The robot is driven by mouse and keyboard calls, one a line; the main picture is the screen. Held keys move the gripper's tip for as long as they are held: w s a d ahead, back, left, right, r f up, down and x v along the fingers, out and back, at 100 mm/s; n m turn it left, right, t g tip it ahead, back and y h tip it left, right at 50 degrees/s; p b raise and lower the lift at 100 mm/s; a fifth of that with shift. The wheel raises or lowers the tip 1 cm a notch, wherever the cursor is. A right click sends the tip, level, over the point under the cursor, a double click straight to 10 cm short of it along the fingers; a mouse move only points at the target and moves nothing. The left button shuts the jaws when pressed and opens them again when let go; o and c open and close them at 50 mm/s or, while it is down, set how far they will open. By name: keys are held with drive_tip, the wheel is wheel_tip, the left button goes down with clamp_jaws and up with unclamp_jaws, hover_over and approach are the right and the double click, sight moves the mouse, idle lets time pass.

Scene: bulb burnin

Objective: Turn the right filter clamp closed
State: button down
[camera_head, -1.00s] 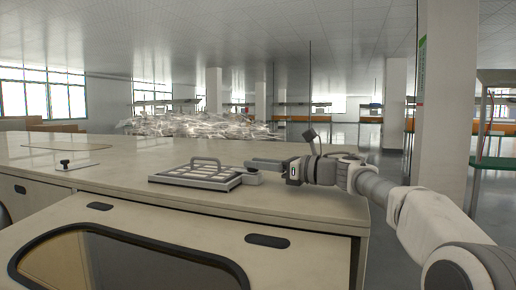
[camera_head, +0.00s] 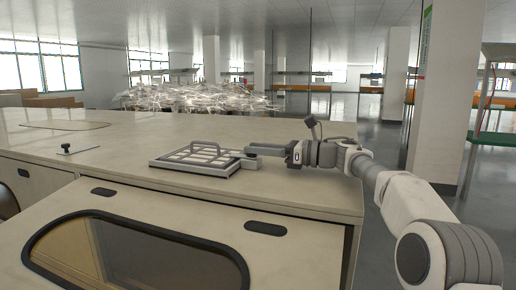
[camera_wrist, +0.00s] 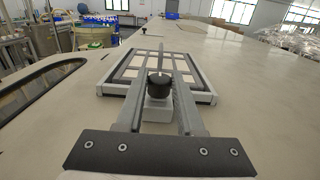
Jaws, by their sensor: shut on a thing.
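The filter frame (camera_head: 175,166) is a grey grid with a raised handle, lying flat on the bench top; it also shows in the wrist view (camera_wrist: 207,97). The right filter clamp is a black knob (camera_wrist: 159,83) on a light block (camera_wrist: 157,110) at the frame's near edge in the wrist view. My gripper (camera_wrist: 160,72) has its two long fingers on either side of the knob, shut on it. In the head view my gripper (camera_head: 250,152) reaches in from the right at the frame's right edge. The clamp's turn angle cannot be told.
The bench top (camera_head: 110,150) is clear around the frame. A small black knob (camera_head: 66,147) stands at the bench's left, near a thin panel (camera_head: 65,125). A tangled pile of clear, shiny material (camera_head: 195,97) lies behind. The bench's right edge is below my arm.

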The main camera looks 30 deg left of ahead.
drive_tip(key=c, duration=0.5)
unclamp_jaws()
drive_tip(key=d, duration=0.5)
drive_tip(key=w+d, duration=0.1)
drive_tip(key=d, duration=0.5)
drive_tip(key=w+d, duration=0.1)
drive_tip(key=d, duration=0.5)
drive_tip(key=shift+d, duration=0.1)
